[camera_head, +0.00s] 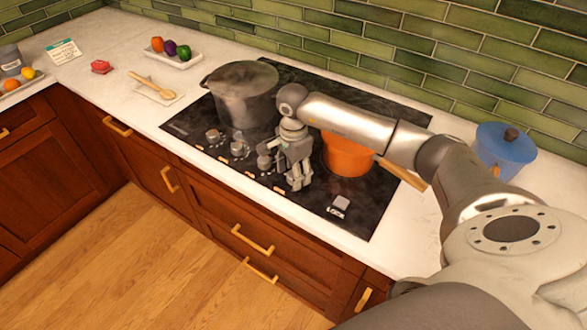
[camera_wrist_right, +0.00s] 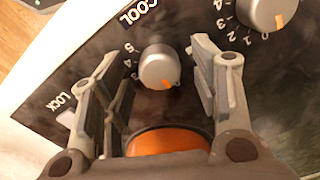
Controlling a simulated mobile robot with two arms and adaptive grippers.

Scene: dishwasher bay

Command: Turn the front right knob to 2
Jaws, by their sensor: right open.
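My right gripper (camera_head: 296,186) points down over the front of the black cooktop. In the right wrist view my right gripper (camera_wrist_right: 162,76) is open, with one finger on either side of a grey knob (camera_wrist_right: 158,66). This knob is the one nearest the LOCK marking. Its orange mark points down and slightly right, and the numbers 3, 4 and 5 show on its left; the rest of its scale is hidden or unclear. I cannot tell whether the fingers touch it. In the head view the gripper hides this knob. My left gripper is in neither view.
Another knob (camera_wrist_right: 268,12) is nearby, and other knobs (camera_head: 239,150) line the cooktop (camera_head: 300,222). An orange pot (camera_head: 346,156) stands behind my gripper, its wooden handle reaching right. A large grey pot (camera_head: 243,100) stands left, a blue pot (camera_head: 504,150) right on the counter.

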